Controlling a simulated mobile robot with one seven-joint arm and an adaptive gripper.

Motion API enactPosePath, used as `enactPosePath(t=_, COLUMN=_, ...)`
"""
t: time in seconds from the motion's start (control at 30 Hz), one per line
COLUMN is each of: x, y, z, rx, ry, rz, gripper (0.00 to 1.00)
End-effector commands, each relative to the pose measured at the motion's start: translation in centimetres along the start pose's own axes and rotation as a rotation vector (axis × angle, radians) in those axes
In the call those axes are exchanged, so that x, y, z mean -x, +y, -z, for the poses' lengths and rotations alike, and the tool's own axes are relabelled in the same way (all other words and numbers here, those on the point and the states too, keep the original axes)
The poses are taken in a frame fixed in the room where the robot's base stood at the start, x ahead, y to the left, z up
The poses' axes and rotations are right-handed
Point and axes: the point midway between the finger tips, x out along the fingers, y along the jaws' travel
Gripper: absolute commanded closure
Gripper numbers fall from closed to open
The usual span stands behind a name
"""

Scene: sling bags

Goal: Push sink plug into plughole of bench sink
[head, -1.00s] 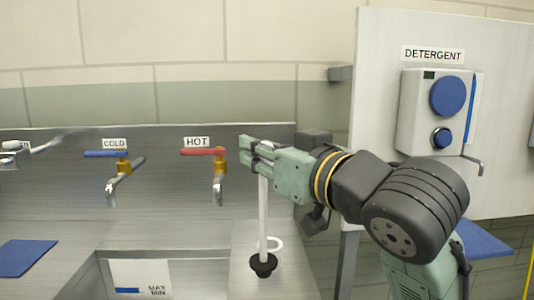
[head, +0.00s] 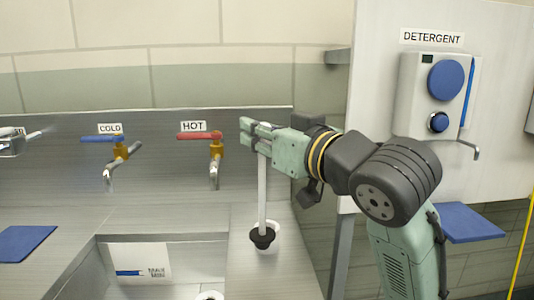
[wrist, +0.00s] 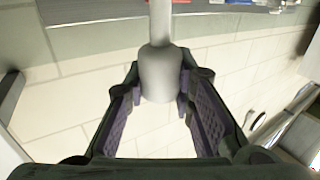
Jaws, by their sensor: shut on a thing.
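The sink plug (head: 262,238) is a black stopper on the lower end of a long, upright white rod. In the head view it appears over the counter right of the sink; I cannot tell whether it touches. My gripper (head: 254,133) is shut on the rod's top. In the wrist view the rod's thick white grip (wrist: 159,75) sits between my fingertips (wrist: 159,88). The bench sink (head: 185,237) lies left of the plug. Its plughole (head: 209,296) shows only partly at the bottom edge, as a pale ring with a dark middle, lower left of the plug.
A white ring (head: 274,229) on the counter is partly hidden by the plug. The hot tap (head: 214,165) and cold tap (head: 118,157) stick out behind the sink. A MAX/MIN plate (head: 138,261) is on the sink wall. A detergent panel (head: 376,120) stands right of the counter.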

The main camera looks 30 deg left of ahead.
Motion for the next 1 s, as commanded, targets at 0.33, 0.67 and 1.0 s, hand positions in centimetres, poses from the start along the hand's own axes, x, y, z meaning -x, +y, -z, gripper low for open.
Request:
enactPosePath(t=0.33, x=-5.8, y=4.9, z=-0.5, rx=-0.002, ry=0.000, rz=0.000, gripper=1.00)
enactPosePath(t=0.67, x=-7.5, y=6.4, z=-2.4, rx=-0.003, ry=-0.001, rz=-0.001, gripper=1.00)
enactPosePath(t=1.0, x=-7.4, y=6.2, z=-4.0, rx=0.001, ry=0.002, rz=-0.001, gripper=1.00)
